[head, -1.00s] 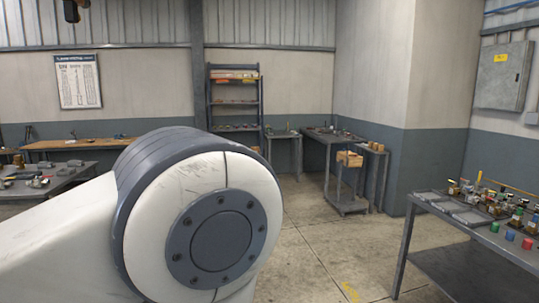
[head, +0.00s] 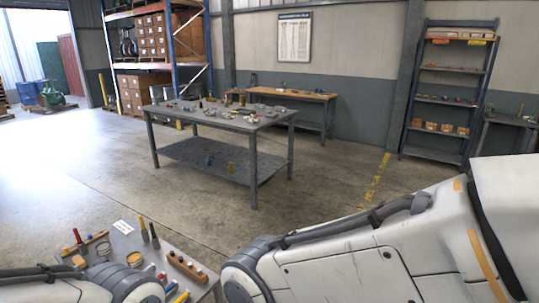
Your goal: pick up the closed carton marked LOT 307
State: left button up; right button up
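Several brown cartons stand on a tall blue and orange pallet rack at the far left of the head view. Some are on the upper shelf (head: 153,38) and some are stacked low down (head: 133,92). They are too small for any lot number to be read, so I cannot tell which is LOT 307. Parts of my two white arms show along the bottom and lower right, but neither gripper is in view.
A grey table (head: 215,118) with small parts stands mid-floor before the rack. A smaller table (head: 125,245) with tools is close at lower left. A wooden bench (head: 290,94) and a shelf unit (head: 452,100) line the back wall. Floor at left is open.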

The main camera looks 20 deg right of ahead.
aim_at(444, 128)
jog(key=z, duration=0.7)
jog(key=i, duration=1.95)
jog(key=z, duration=1.2)
jog(key=i, duration=1.95)
jog(key=z, duration=0.3)
jog(key=i, duration=4.05)
jog(key=u, duration=0.3)
jog(key=i, duration=1.4)
jog(key=u, duration=0.25)
